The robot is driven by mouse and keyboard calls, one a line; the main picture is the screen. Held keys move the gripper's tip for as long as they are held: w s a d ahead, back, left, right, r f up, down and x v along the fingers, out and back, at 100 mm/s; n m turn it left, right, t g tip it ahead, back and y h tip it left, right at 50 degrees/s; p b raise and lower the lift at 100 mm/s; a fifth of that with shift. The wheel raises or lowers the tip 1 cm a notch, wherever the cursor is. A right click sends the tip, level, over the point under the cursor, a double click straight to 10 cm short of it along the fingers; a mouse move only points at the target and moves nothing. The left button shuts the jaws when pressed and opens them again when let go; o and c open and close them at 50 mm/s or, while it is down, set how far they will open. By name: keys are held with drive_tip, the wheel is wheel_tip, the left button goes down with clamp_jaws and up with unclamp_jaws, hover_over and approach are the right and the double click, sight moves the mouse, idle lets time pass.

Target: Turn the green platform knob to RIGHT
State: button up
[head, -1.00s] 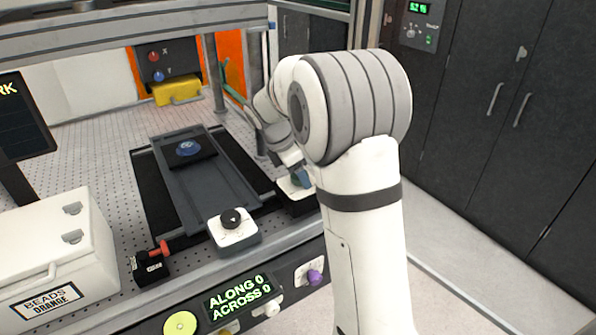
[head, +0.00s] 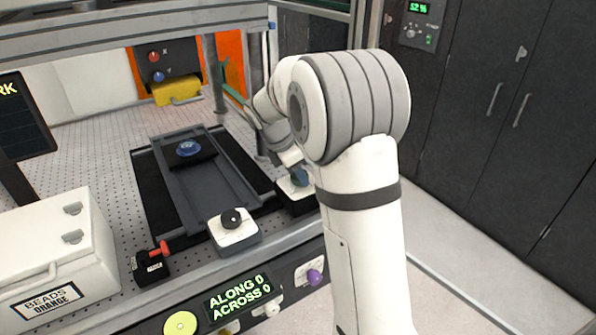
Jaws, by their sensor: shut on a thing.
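My gripper (head: 300,178) is at the right end of the bench, low over a dark box with a white top plate (head: 284,188). It is shut on a knob on that plate. The knob is mostly hidden by the gripper and my arm, so its colour and pointer direction cannot be read. The dark grey platform (head: 220,185) lies on black rails to the left, with a blue round piece (head: 188,148) on it. A similar white-topped box with a black knob (head: 231,219) stands at the platform's front end.
A display (head: 240,293) reads ALONG 0, ACROSS 0, with a purple knob (head: 315,277) to its right. A white case (head: 50,240) and a small black block with a red lever (head: 152,264) stand front left. My arm covers the bench's right edge.

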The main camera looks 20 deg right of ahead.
drive_tip(key=shift+w+r+m+g+p, duration=0.15)
drive_tip(key=shift+m+g+p, duration=0.35)
drive_tip(key=shift+m+p, duration=0.45)
drive_tip(key=m+g+p, duration=0.1)
drive_tip(key=m+p, duration=0.1)
drive_tip(key=m, duration=0.1)
drive_tip(key=shift+m, duration=0.35)
drive_tip(key=m+g+y+p, duration=0.1)
drive_tip(key=m, duration=0.2)
drive_tip(key=m+g+p, duration=0.1)
drive_tip(key=m, duration=0.2)
drive_tip(key=shift+w+d+y+p, duration=0.1)
drive_tip(key=shift+d+y+p, duration=0.05)
drive_tip(key=shift+y+p, duration=0.2)
drive_tip(key=m+y, duration=0.1)
drive_tip(key=m, duration=0.2)
drive_tip(key=m+g+y+p, duration=0.1)
drive_tip(key=m, duration=0.2)
drive_tip(key=shift+d+m, duration=0.15)
drive_tip(key=shift+m, duration=0.25)
drive_tip(key=m+y, duration=0.2)
drive_tip(key=m, duration=0.3)
drive_tip(key=shift+m+y, duration=0.25)
drive_tip(key=shift+m, duration=0.05)
drive_tip(key=o, duration=1)
